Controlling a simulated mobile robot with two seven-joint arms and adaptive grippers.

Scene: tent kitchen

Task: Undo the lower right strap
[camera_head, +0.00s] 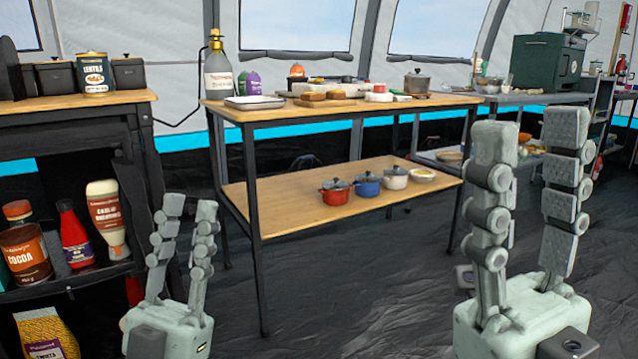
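I cannot make out a strap for certain in this view. A dark storage unit (75,150) with a wooden top stands at the left edge, and dark material (140,195) hangs at its right front side. My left gripper (188,205) points up in front of and just right of that unit. Its two fingers are apart with nothing between them. My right gripper (531,122) points up at the right, closer to the camera. Its fingers are wide apart and empty.
A two-level wooden table (300,215) stands in the middle, with food and a bottle (217,75) on top and small pots (335,192) below. Jars and bottles (108,215) fill the unit's shelf. Dark floor (370,290) is clear between my grippers. A green appliance (547,62) stands back right.

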